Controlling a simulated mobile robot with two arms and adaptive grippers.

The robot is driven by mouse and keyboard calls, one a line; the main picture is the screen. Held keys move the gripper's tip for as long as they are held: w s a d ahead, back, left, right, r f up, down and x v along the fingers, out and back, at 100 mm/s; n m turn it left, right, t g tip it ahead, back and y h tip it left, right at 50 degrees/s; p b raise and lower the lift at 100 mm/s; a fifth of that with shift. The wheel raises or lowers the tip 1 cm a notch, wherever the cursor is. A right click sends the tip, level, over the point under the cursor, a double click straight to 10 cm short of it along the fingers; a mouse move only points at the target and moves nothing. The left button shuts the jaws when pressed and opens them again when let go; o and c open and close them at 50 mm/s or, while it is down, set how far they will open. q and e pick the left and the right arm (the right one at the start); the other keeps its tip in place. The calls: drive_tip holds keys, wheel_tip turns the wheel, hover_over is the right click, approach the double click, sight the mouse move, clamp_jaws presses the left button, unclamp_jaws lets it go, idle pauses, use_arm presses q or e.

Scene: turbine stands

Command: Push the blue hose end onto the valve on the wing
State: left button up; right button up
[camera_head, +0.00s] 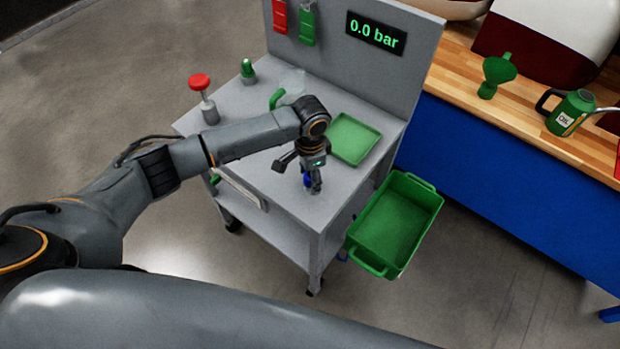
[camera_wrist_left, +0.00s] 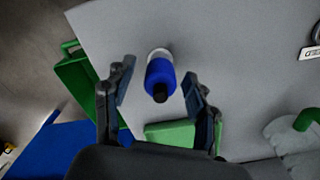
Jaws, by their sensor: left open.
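A blue cylindrical piece with a black tip and a pale collar, which looks like the blue hose end (camera_wrist_left: 160,78), stands on the grey cart top. In the head view only a bit of its blue (camera_head: 307,181) shows, mostly hidden by my gripper. My left gripper (camera_head: 299,179) points down over it near the cart's front edge. In the left wrist view the two fingers of the left gripper (camera_wrist_left: 158,92) are open, one on each side of the blue piece, with gaps showing. I cannot make out a wing or its valve for certain. My right gripper is not in view.
The grey cart (camera_head: 270,185) carries a green tray (camera_head: 352,139), a red-topped knob (camera_head: 200,84) and a panel display (camera_head: 376,32) reading 0.0 bar. A green bin (camera_head: 400,222) hangs at its right side. A wooden bench (camera_head: 530,105) stands right, with a green can (camera_head: 570,113) and funnel (camera_head: 497,72).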

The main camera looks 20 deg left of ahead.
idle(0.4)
use_arm(q)
drive_tip(key=shift+p, duration=0.4)
clamp_jaws()
